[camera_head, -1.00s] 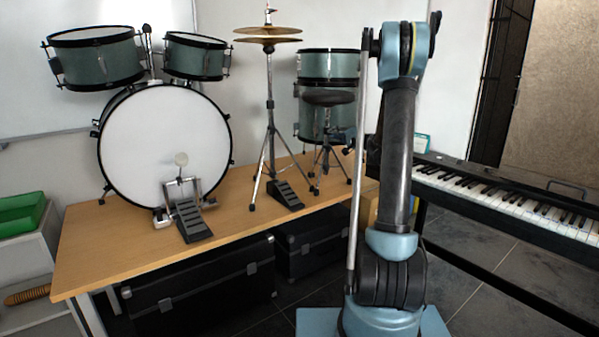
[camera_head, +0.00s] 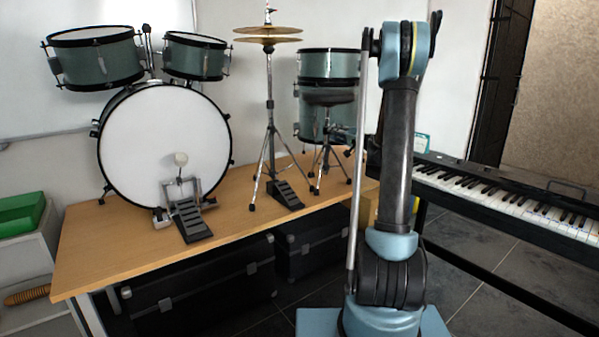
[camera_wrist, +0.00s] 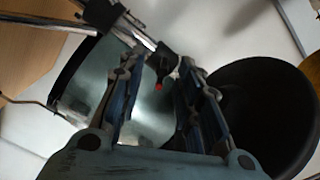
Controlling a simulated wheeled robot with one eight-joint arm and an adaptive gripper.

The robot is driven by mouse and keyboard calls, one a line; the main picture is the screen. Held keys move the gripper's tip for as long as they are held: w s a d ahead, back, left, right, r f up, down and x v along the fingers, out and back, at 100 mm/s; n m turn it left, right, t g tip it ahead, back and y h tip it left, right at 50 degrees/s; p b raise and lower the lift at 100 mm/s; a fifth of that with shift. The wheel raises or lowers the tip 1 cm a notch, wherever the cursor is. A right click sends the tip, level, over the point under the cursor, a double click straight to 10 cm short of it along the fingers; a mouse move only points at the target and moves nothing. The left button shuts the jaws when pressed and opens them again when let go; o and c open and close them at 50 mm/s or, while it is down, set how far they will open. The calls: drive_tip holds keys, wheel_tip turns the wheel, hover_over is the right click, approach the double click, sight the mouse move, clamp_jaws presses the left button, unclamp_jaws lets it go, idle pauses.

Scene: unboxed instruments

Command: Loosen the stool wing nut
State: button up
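The stool has a round black seat (camera_head: 330,97) on a chrome tripod and stands on the wooden table in front of a teal floor drum. In the wrist view its seat (camera_wrist: 265,118) fills the right side, and its chrome post (camera_wrist: 138,32) with a black collar (camera_wrist: 166,56) crosses the top. A small dark piece with a red tip (camera_wrist: 159,86) projects from the collar; I cannot tell for certain that it is the wing nut. My gripper (camera_wrist: 160,68) is open, one finger either side of this piece. Contact is unclear. My arm largely hides the gripper in the head view.
A hi-hat stand (camera_head: 270,110) stands just left of the stool. The teal floor drum (camera_head: 312,115) is close behind it. A bass drum (camera_head: 165,145) with pedal is farther left on the table (camera_head: 120,250). A keyboard (camera_head: 500,195) is at the right.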

drive_tip(key=v, duration=0.5)
drive_tip(key=shift+s+d, duration=0.2)
drive_tip(key=shift+s, duration=0.15)
drive_tip(key=shift+a, duration=0.1)
drive_tip(key=s+a+f+n+g+h, duration=0.15)
drive_tip(key=s+a+g, duration=0.3)
drive_tip(key=s, duration=0.85)
drive_tip(key=s+a+f+n+g+h, duration=0.1)
drive_tip(key=s+a+f+n+g, duration=0.15)
drive_tip(key=s+a, duration=0.65)
drive_tip(key=s+d+f+g+h, duration=0.1)
drive_tip(key=s+d+f, duration=0.3)
drive_tip(key=s, duration=0.7)
drive_tip(key=s+d+f+n+g+h, duration=0.1)
drive_tip(key=s+d+f+h, duration=0.3)
drive_tip(key=s, duration=0.6)
drive_tip(key=s+d+f+g+h, duration=0.3)
drive_tip(key=s+d+f, duration=0.1)
drive_tip(key=s, duration=0.7)
drive_tip(key=shift+s+d+f, duration=0.25)
drive_tip(key=shift+s+f, duration=0.1)
drive_tip(key=shift+f, duration=0.55)
